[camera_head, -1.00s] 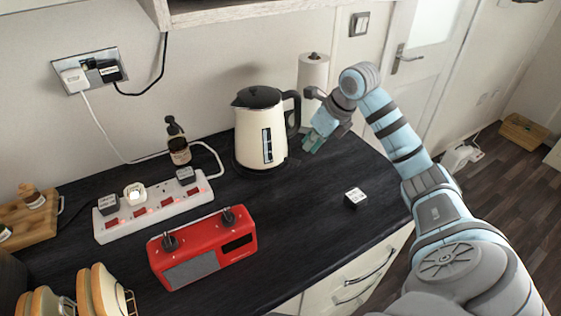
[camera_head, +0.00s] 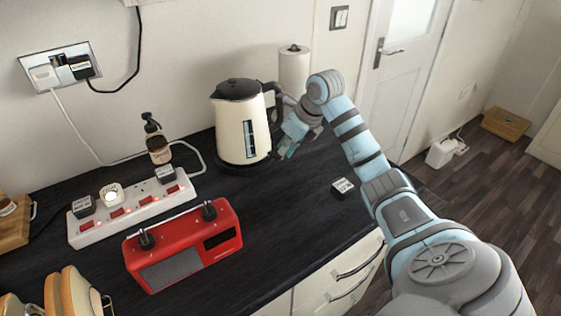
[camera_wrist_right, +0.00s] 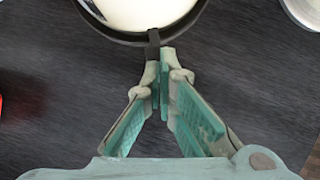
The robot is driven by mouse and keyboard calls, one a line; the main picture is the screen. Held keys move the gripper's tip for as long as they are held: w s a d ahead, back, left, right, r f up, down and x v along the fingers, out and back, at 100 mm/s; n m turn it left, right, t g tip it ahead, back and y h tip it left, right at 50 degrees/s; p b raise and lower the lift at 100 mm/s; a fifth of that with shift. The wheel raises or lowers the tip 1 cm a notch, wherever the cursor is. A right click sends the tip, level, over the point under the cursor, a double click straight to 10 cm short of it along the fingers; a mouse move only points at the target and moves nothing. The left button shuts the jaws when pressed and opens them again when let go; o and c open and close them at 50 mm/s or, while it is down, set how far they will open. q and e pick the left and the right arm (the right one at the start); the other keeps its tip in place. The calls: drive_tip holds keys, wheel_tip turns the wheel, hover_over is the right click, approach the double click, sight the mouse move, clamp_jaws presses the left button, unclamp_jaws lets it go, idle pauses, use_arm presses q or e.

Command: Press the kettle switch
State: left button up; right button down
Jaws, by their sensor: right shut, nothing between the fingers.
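The cream kettle (camera_head: 236,132) with black lid and handle stands upright on its dark base (camera_head: 238,168) near the wall. In the right wrist view the kettle (camera_wrist_right: 140,12) is at the top, and a small black tab (camera_wrist_right: 153,42), seemingly its switch, sticks out toward me. My right gripper (camera_head: 285,152) is low beside the kettle's right side, under the handle. In the wrist view its fingertips (camera_wrist_right: 160,58) are together and empty, right at the tab; I cannot tell whether they touch it. My left gripper is not in view.
A paper towel roll (camera_head: 294,72) stands behind the gripper. A small black-and-white cube (camera_head: 342,188) lies on the counter at right. A red radio (camera_head: 184,246), a white power strip (camera_head: 132,207) and a dark bottle (camera_head: 158,148) are to the left. The front middle of the counter is clear.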

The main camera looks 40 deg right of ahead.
drive_tip(key=shift+w+f, duration=0.15)
drive_tip(key=shift+f, duration=0.1)
wheel_tip(320, 180, down, 2)
drive_tip(key=shift+f+b, duration=0.1)
drive_tip(key=shift+b, duration=0.55)
drive_tip(key=shift+r, duration=0.25)
drive_tip(key=shift+s+d+r+p, duration=0.1)
drive_tip(key=shift+s+r+p, duration=0.05)
drive_tip(key=shift+s+p, duration=0.2)
drive_tip(key=shift+s+d+r, duration=0.1)
drive_tip(key=shift+s+r, duration=0.1)
drive_tip(key=shift+s, duration=0.4)
drive_tip(key=shift+s+d+r, duration=0.1)
drive_tip(key=shift+s+r, duration=0.1)
drive_tip(key=shift+s, duration=0.4)
